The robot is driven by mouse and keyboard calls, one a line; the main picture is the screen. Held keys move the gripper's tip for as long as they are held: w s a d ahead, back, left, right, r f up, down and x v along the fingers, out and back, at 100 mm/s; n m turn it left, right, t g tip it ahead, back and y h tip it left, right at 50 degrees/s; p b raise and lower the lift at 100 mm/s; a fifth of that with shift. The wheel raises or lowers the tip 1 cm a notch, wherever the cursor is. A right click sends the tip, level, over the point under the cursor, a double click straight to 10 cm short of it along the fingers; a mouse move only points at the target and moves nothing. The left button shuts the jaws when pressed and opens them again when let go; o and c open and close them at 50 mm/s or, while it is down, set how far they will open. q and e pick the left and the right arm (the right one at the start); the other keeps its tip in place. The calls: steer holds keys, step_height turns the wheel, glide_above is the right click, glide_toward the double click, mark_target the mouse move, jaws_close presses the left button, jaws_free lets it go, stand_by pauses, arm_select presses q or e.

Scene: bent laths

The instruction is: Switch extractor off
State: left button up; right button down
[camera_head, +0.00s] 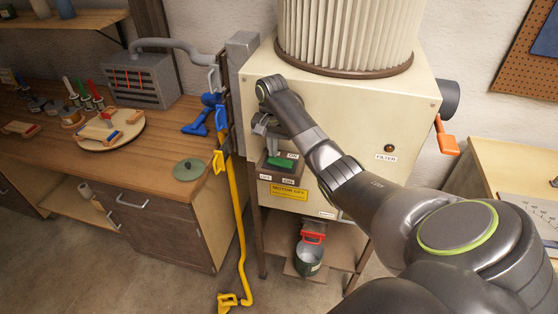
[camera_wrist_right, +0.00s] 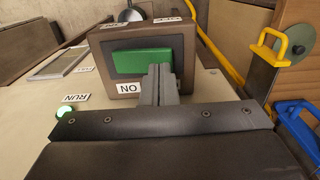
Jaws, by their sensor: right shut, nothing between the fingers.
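The extractor is a cream cabinet (camera_head: 400,110) with a pleated filter (camera_head: 345,35) on top. Its brown switch box (camera_head: 270,166) on the front carries a green rocker (camera_head: 282,162). The right wrist view shows the switch box (camera_wrist_right: 182,48) and the green rocker (camera_wrist_right: 140,62) close up, with an ON label (camera_wrist_right: 130,88) on the gripper's side. My right gripper (camera_head: 268,140) is shut and empty, just above the rocker. In the right wrist view its fingertips (camera_wrist_right: 159,72) overlap the rocker's near edge; I cannot tell if they touch. A RUN lamp (camera_wrist_right: 63,112) glows green. My left gripper is out of view.
A yellow handled pipe (camera_head: 236,225) and blue handle (camera_head: 205,115) stand left of the cabinet. An orange lever (camera_head: 446,136) sticks out at its right. A pail (camera_head: 308,260) hangs below. The wooden workbench (camera_head: 155,150) fills the left.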

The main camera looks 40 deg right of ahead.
mark_target(273, 159)
steer(key=shift+f, duration=1.05)
stand_by(0.9)
steer(key=shift+r, duration=0.1)
steer(key=shift+r+p, duration=0.3)
steer(key=shift+r, duration=3.15)
